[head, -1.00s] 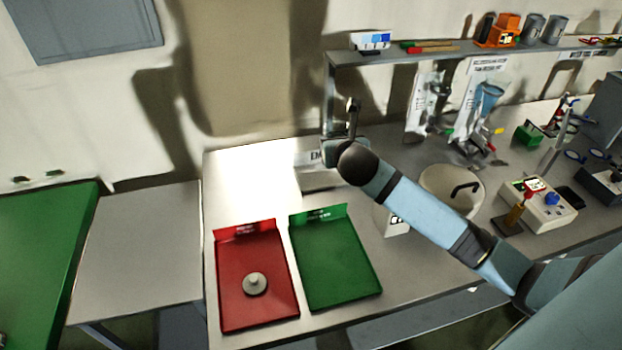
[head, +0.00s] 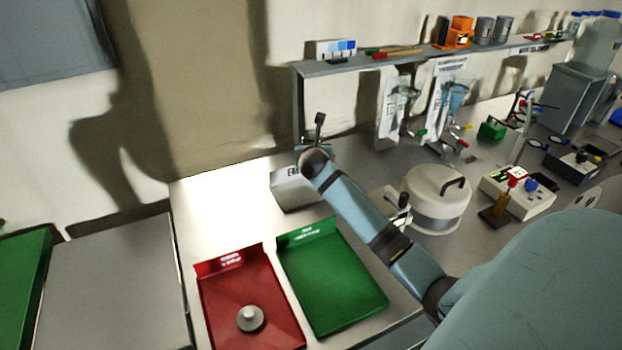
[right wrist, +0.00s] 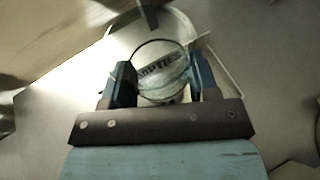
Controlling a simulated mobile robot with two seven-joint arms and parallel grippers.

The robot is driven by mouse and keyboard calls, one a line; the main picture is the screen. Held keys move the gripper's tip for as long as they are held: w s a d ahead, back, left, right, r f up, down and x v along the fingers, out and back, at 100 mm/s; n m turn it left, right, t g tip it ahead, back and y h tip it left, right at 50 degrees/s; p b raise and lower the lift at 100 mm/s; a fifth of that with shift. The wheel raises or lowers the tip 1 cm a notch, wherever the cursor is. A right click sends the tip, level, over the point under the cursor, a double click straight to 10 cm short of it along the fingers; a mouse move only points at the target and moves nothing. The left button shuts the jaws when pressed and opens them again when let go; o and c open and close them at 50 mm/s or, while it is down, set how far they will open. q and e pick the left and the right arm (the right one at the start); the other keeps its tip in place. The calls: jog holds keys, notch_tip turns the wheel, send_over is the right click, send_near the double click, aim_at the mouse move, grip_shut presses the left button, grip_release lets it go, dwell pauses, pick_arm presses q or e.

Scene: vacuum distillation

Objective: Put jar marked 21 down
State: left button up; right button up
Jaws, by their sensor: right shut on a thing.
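In the right wrist view, my right gripper (right wrist: 161,78) is shut on a clear round glass jar (right wrist: 160,62), with one dark finger on each side. The letters of a label show through the glass. I cannot read a 21 on the jar. In the head view, my right arm reaches across the bench, and its gripper end (head: 314,155) is above the back of a pale box (head: 292,192) whose label starts with "EM". The jar is hidden in the head view. My left gripper is not in view.
A red tray (head: 222,290) holding a grey knobbed disc (head: 250,318) and an empty green tray (head: 335,275) lie in front of the box. A white lidded pot (head: 436,200) stands right of the arm. A shelf (head: 385,62) runs above the bench. The bench's left back is bare.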

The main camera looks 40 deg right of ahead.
notch_tip(320, 180, down, 6)
jog(key=shift+r, duration=0.15)
notch_tip(320, 180, down, 4)
jog(key=shift+a+r+b, duration=0.1)
jog(key=shift+r+b, duration=0.1)
jog(key=shift+b, duration=0.25)
jog(key=shift+f, duration=0.1)
jog(key=o, duration=1)
jog(key=shift+f, duration=0.1)
jog(key=v, duration=0.6)
jog(key=p+v, duration=0.1)
jog(key=v, duration=0.5)
jog(key=shift+r, duration=0.25)
